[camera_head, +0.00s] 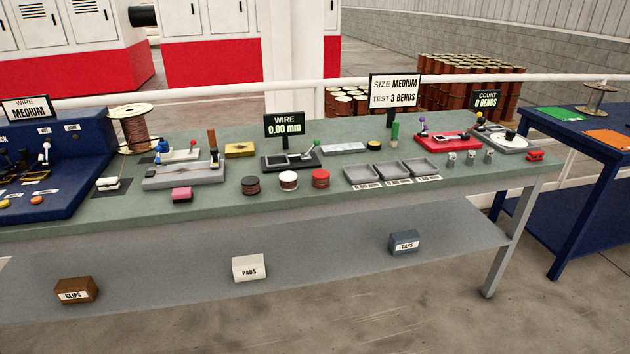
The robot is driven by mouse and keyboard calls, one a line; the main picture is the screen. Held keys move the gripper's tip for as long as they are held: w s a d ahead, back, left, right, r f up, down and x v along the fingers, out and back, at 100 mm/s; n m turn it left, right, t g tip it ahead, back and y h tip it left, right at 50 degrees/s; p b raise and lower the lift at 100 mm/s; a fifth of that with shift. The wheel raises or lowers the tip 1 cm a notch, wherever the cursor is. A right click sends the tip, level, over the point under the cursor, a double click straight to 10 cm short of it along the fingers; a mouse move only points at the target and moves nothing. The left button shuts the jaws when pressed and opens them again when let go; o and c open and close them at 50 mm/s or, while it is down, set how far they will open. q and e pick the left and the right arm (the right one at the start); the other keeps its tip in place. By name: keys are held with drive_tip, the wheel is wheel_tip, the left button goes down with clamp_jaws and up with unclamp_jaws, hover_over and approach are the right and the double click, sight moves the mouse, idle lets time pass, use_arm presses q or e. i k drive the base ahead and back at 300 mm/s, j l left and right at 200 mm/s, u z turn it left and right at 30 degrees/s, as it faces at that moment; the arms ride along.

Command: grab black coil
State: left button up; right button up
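The black coil (251,185) is a small dark spool with a brownish middle band. It stands on the green table top (225,208) near the front edge, left of a white coil (288,181) and a red coil (320,179). The three coils stand apart in a row, and nothing touches the black one. Neither of my grippers shows in the head view.
Grey trays (392,171) lie to the right. The table front before the coils is clear.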

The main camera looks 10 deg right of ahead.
sight(250, 184)
drive_tip(key=i+j, duration=0.35)
drive_tip(key=i+j+z, duration=0.1)
drive_tip(key=i+j, duration=0.25)
drive_tip(key=j, duration=0.2)
